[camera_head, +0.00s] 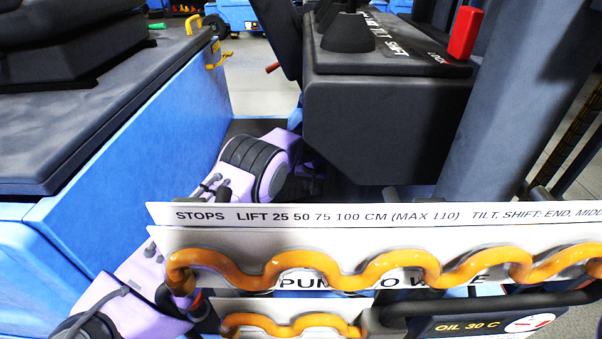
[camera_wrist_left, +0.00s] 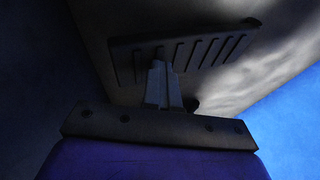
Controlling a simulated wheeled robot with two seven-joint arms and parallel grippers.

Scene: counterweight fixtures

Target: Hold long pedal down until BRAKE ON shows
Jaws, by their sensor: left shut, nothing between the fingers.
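The pedal (camera_wrist_left: 205,52), a long dark plate with several raised ribs, shows in the left wrist view, running across the upper middle. My left gripper (camera_wrist_left: 159,70) is shut and empty, its fingertips overlapping the left part of the pedal. I cannot tell whether they touch or press it. In the head view my purple left arm reaches down into the footwell beneath the dark console, and the pedal and fingertips cannot be made out there. No BRAKE ON text shows in either view. My right gripper is not in view.
A dark console (camera_head: 390,120) with levers and a red block (camera_head: 465,32) overhangs the footwell. A blue side panel (camera_head: 140,140) with a black seat above stands on the left. A white label plate (camera_head: 350,215) and a wavy orange rail (camera_head: 345,270) cross the front.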

